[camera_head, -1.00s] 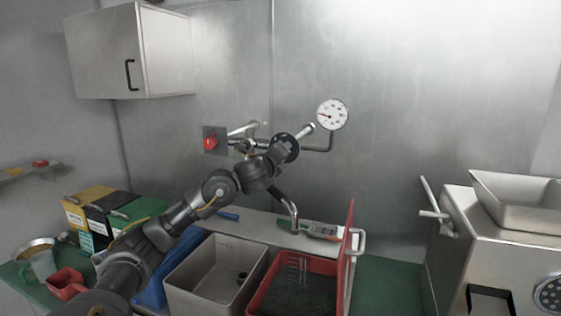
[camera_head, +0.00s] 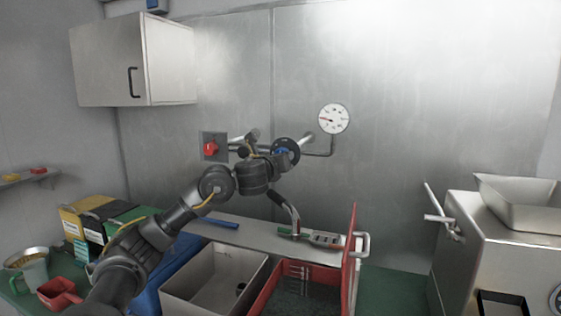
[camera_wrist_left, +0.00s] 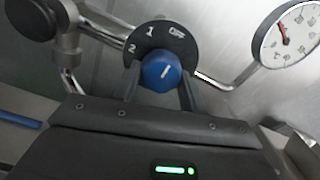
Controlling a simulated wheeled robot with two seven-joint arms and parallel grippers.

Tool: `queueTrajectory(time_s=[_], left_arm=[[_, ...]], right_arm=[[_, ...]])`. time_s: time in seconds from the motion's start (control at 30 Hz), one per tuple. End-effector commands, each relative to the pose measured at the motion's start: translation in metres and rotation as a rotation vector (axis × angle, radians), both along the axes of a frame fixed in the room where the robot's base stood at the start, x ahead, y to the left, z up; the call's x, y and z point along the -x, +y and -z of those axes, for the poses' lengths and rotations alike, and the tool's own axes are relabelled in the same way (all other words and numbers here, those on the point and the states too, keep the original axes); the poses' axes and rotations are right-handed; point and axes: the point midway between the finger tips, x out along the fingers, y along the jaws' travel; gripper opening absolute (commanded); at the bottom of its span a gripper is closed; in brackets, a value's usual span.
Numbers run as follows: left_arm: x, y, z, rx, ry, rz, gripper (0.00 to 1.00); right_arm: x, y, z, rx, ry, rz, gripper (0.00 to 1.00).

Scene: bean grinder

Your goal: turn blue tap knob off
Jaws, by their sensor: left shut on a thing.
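The blue tap knob (camera_wrist_left: 161,73) sits on a dark round dial plate (camera_wrist_left: 158,43) in the left wrist view. My left gripper (camera_wrist_left: 160,88) is shut on the knob, one finger on each side. In the head view the knob (camera_head: 281,151) is partly hidden by my left gripper (camera_head: 284,155), and the dial plate stands against the wall pipes. My right gripper is not in view.
A white pressure gauge (camera_head: 334,119) and a red switch (camera_head: 211,148) are on the metal wall. A steel sink (camera_head: 190,290), a red crate (camera_head: 262,300) and a curved tap spout (camera_head: 295,219) are below. A steel machine (camera_head: 490,250) stands at right.

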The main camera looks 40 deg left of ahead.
Motion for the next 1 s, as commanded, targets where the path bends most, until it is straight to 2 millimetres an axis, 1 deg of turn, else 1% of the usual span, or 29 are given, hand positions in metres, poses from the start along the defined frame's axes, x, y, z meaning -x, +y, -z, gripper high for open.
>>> queueTrajectory(time_s=[0.4, 0.43, 0.57, 0.6, 0.87, 1.0], left_arm=[[0.0, 0.0, 0.001, -0.009, 0.005, 0.0, 0.19], [0.0, 0.0, 0.001, -0.009, 0.005, 0.0, 0.45], [0.0, 0.0, 0.001, -0.008, 0.004, -0.001, 0.62], [0.0, 0.0, 0.001, -0.007, 0.004, -0.001, 0.64], [0.001, 0.0, 0.0, -0.007, 0.002, 0.0, 0.64], [0.012, -0.004, 0.0, -0.008, 0.002, 0.001, 0.64]], right_arm=[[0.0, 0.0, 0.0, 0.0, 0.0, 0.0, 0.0], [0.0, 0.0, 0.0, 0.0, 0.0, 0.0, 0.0], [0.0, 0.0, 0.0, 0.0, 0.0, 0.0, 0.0], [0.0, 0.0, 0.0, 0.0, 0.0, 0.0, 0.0], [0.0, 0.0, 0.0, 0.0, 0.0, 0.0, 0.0], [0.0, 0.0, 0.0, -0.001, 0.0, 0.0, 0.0]])
